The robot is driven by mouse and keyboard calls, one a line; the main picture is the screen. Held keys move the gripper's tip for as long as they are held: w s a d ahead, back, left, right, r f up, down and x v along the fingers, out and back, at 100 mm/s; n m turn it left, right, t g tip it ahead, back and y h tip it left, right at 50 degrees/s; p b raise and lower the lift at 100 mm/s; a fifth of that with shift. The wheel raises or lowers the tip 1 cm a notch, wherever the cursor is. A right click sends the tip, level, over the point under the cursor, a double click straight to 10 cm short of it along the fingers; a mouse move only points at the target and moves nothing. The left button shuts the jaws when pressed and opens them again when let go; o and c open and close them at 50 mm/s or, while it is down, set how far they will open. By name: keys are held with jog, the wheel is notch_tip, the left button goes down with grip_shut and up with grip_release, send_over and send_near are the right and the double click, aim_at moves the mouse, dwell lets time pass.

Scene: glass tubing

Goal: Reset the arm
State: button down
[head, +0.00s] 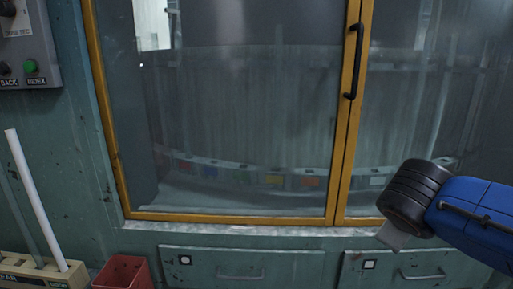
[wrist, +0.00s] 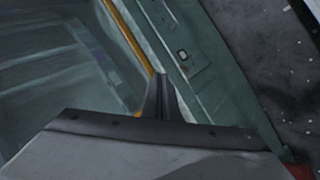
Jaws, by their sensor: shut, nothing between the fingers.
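My blue arm with its black wrist joint (head: 408,195) reaches in from the right in the head view. A small grey part of the hand shows below the joint; the fingertips are not clear there. In the wrist view my gripper (wrist: 160,82) points up from the bottom centre, its two dark fingers pressed together with nothing between them. It is in front of the machine's glass front, and no object touches it in view.
Yellow-framed glass doors (head: 348,130) with a black handle (head: 354,62) are closed. Drawers (head: 240,270) sit below. A control box (head: 28,50) is upper left. A holder (head: 40,274) with a white tube (head: 30,190) and a red bin (head: 124,272) stand lower left.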

jog(key=s+a+f+m+g+y, duration=0.2)
jog(key=s+a+f+m+y, duration=0.2)
jog(key=s+f+m, duration=0.3)
notch_tip(320, 180, down, 4)
jog(key=s+y, duration=0.1)
jog(key=s, duration=0.1)
jog(key=shift+s+r+g, duration=0.2)
jog(key=shift+s+g, duration=0.1)
jog(key=shift+s, duration=0.1)
